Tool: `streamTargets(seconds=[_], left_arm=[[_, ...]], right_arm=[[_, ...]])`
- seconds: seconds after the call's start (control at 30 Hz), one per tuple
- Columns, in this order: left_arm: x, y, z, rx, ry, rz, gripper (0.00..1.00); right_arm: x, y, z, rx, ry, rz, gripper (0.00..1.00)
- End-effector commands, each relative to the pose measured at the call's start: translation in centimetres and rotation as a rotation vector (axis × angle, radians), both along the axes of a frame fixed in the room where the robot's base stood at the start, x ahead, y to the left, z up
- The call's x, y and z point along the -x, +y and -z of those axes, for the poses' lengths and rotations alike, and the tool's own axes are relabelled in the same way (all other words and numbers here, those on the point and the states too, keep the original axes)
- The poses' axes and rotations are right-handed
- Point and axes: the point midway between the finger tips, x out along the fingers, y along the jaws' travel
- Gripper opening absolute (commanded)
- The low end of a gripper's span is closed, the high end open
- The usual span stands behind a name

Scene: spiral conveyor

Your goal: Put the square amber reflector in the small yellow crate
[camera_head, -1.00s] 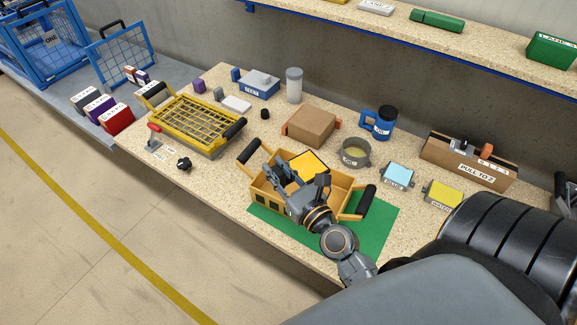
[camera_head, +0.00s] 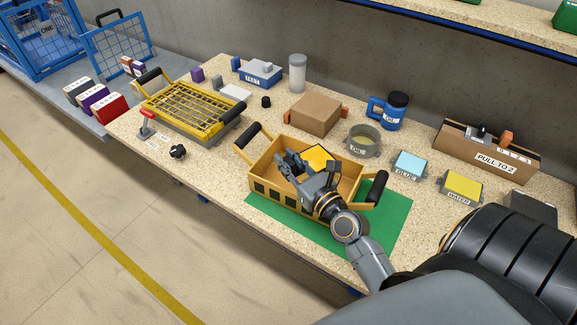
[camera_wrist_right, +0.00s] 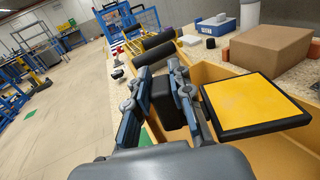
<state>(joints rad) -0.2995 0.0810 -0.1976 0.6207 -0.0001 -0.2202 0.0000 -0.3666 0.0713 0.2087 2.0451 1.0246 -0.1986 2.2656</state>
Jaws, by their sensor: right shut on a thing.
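The square amber reflector (camera_head: 318,156) is a flat yellow-orange plate with a black rim. It also shows large at the right of the right wrist view (camera_wrist_right: 255,103). My right gripper (camera_head: 282,160) is shut on its dark block-like part, which shows between the fingers in the right wrist view. The plate sits beside the fingers, over the opening of the small yellow crate (camera_head: 270,183). I cannot tell whether it touches the crate. The crate stands on a green mat (camera_head: 390,222) with black-gripped handles at both ends. My left gripper is not in view.
A yellow wire rack (camera_head: 190,112) stands left of the crate. A brown box (camera_head: 314,114), a round tin (camera_head: 363,140) and blue and yellow blocks stand behind and right. The crate's handles rise close to my right arm.

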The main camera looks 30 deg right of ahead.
Motion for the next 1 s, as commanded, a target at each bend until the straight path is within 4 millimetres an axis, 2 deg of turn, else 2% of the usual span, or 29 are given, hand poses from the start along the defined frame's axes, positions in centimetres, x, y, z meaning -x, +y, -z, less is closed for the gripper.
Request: streamTargets(seconds=[0.17, 0.53, 0.57, 0.63, 0.67, 1.0], left_arm=[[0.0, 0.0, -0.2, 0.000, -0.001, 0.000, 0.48], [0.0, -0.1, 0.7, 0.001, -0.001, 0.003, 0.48], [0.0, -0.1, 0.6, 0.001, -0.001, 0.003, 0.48], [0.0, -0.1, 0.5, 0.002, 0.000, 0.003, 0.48], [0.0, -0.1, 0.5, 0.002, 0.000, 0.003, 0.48], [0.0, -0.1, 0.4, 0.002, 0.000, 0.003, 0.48]], right_arm=[[0.0, 0.0, -0.2, 0.001, -0.001, 0.000, 0.00], [0.0, 0.0, 0.9, 0.000, -0.001, 0.000, 0.00], [0.0, 0.0, 0.8, 0.000, -0.001, 0.000, 0.27], [0.0, 0.0, 0.8, 0.000, -0.001, 0.000, 0.42], [0.0, 0.0, 0.8, 0.000, -0.001, 0.000, 0.44], [0.0, 0.0, 0.6, 0.001, -0.001, 0.000, 0.44]])
